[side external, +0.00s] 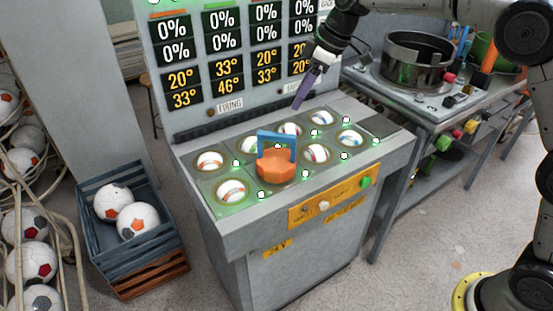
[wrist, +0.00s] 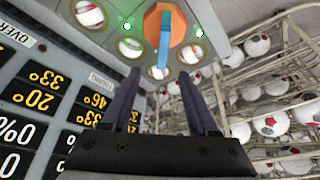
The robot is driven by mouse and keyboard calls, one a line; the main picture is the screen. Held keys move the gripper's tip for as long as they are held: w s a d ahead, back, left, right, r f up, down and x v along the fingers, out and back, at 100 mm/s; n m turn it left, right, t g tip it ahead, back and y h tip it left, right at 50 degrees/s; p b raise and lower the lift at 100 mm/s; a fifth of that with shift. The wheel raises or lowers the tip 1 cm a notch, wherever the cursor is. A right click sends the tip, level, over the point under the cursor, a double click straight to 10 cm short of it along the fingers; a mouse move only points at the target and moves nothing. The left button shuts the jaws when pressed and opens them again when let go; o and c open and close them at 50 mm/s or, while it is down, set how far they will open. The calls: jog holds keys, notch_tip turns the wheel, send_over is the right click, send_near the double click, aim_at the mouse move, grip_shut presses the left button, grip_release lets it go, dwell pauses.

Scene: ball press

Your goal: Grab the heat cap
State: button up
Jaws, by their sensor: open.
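The heat cap (side external: 277,171) is an orange faceted block with a blue arched handle. It sits on the grey press top among the ball sockets, handle upward. In the wrist view the heat cap (wrist: 178,27) is at the top centre, its blue handle pointing toward the space between my fingers. My gripper (side external: 299,106) is above the back of the press, behind and to the right of the cap, and apart from it. In the wrist view my gripper (wrist: 157,75) has two dark fingers spread apart with nothing between them.
Several white balls (side external: 231,189) sit in sockets around the cap, with small green lights between them. A display panel (side external: 215,120) stands behind the press. A blue crate (side external: 155,260) with balls is at left. A bench with a round pot (side external: 415,62) is at right.

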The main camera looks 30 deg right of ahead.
aim_at(278, 134)
jog(key=x, duration=0.9)
jog(key=shift+s, duration=0.2)
jog(key=shift+x, duration=2.9)
jog(key=shift+s+a, duration=0.15)
jog(key=shift+a, duration=0.05)
grip_shut()
jog(key=shift+r, duration=0.1)
jog(key=shift+r, duration=0.2)
